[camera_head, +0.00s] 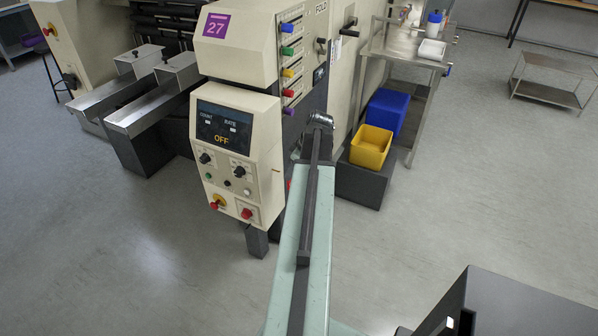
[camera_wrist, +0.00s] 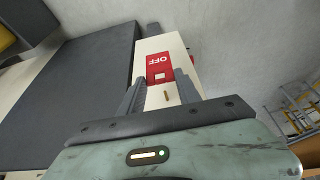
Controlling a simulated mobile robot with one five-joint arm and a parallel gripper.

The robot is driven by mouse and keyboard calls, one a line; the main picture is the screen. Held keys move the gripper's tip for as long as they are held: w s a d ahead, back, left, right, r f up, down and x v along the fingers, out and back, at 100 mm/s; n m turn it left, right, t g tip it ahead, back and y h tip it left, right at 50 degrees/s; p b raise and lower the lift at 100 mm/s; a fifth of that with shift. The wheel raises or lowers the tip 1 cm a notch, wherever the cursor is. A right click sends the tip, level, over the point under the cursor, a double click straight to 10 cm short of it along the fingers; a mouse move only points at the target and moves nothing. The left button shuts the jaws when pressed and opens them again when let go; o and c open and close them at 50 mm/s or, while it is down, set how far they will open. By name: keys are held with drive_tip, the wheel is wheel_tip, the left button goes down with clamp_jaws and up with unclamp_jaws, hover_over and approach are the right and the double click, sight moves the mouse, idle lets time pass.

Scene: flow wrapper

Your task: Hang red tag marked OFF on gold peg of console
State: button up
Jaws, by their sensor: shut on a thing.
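The red tag (camera_wrist: 158,64) with white OFF lettering is between the fingertips of my gripper (camera_wrist: 160,77) in the wrist view. My gripper is shut on it, and the lettering appears upside down there. A cream face of the console (camera_wrist: 172,46) lies behind the tag. A small gold bar, seemingly the gold peg (camera_wrist: 167,96), shows on the cream surface between the fingers, apart from the tag in the picture. In the head view the console (camera_head: 238,150) stands left of my arm. My gripper is hidden there, and only a speck of red shows beside my arm.
The console front has knobs and red buttons (camera_head: 246,213). A yellow bin (camera_head: 371,147) and a blue bin (camera_head: 388,112) stand on a dark box behind my arm. A steel cart (camera_head: 408,52) is beyond them.

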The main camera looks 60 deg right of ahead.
drive_tip(key=shift+w+f+b, duration=0.2)
drive_tip(key=shift+w, duration=1.35)
drive_tip(key=shift+w+f+b, duration=0.15)
drive_tip(key=shift+w, duration=1.4)
drive_tip(key=o, duration=1.4)
drive_tip(key=shift+r, duration=0.1)
drive_tip(key=p+v, duration=0.7)
drive_tip(key=shift+r, duration=0.3)
